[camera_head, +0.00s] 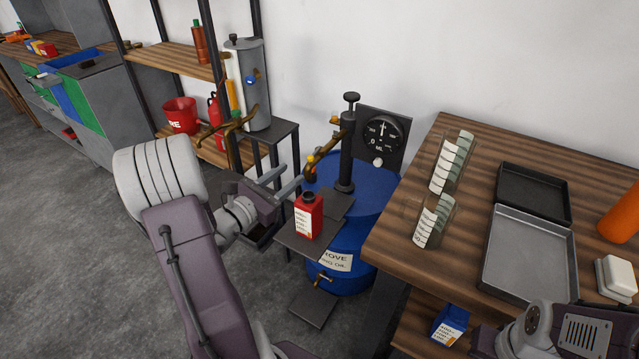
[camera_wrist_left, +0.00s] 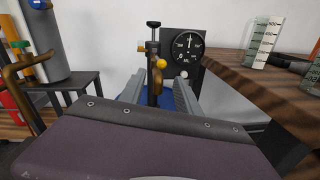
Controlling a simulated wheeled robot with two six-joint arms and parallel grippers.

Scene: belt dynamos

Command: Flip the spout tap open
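The brass spout (camera_head: 322,155) sticks out left from the dark pump post (camera_head: 346,150) on a blue drum (camera_head: 372,190). The spout tap (camera_head: 311,159) is a small yellow-orange knob on the spout; in the left wrist view the yellow knob (camera_wrist_left: 160,64) shows ahead, near the middle. I cannot tell the tap's exact position. My left gripper (camera_head: 291,178) is open, its fingers pointing toward the spout from below left. In the left wrist view the spread fingers (camera_wrist_left: 158,80) frame the spout, with nothing gripped. My right gripper is not visible; only its arm shows at lower right.
A red bottle (camera_head: 308,216) stands on a small dark shelf (camera_head: 290,240) below the spout. A round gauge (camera_head: 382,132) is behind the post. A wooden table (camera_head: 410,215) with glass cylinders and trays stands right. A grey tank (camera_head: 250,90) on a stand is left.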

